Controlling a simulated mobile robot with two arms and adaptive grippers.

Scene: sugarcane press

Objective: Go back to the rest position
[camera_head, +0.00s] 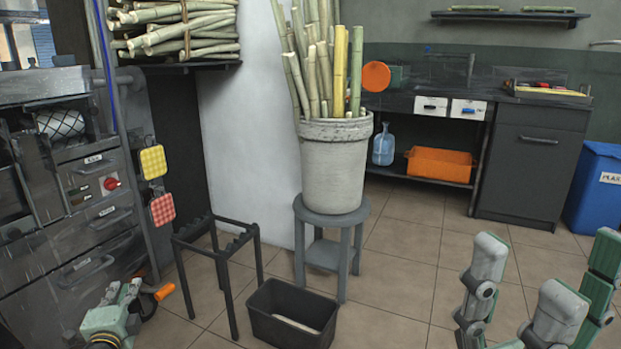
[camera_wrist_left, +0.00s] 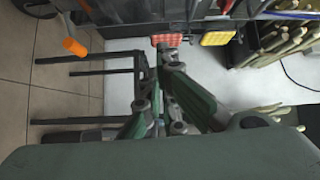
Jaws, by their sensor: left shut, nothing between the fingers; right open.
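My left gripper (camera_head: 124,296) is low at the left in the head view, in front of the grey press machine (camera_head: 75,190). It is shut and empty. Its closed fingers also show in the left wrist view (camera_wrist_left: 160,62). An orange-tipped handle (camera_head: 164,291) appears beside it in the head view; in the left wrist view the orange grip (camera_wrist_left: 75,47) lies apart from the fingers. My right gripper (camera_head: 548,250) is at the lower right in the head view, its fingers spread wide with nothing between them, above the tiled floor.
A black bin (camera_head: 262,325) with a pale piece inside stands by a dark metal stand (camera_head: 228,285). A pot of canes (camera_head: 335,175) sits on a grey stool (camera_head: 335,255). A workbench (camera_head: 530,160) and blue bin (camera_head: 596,190) stand at the back right.

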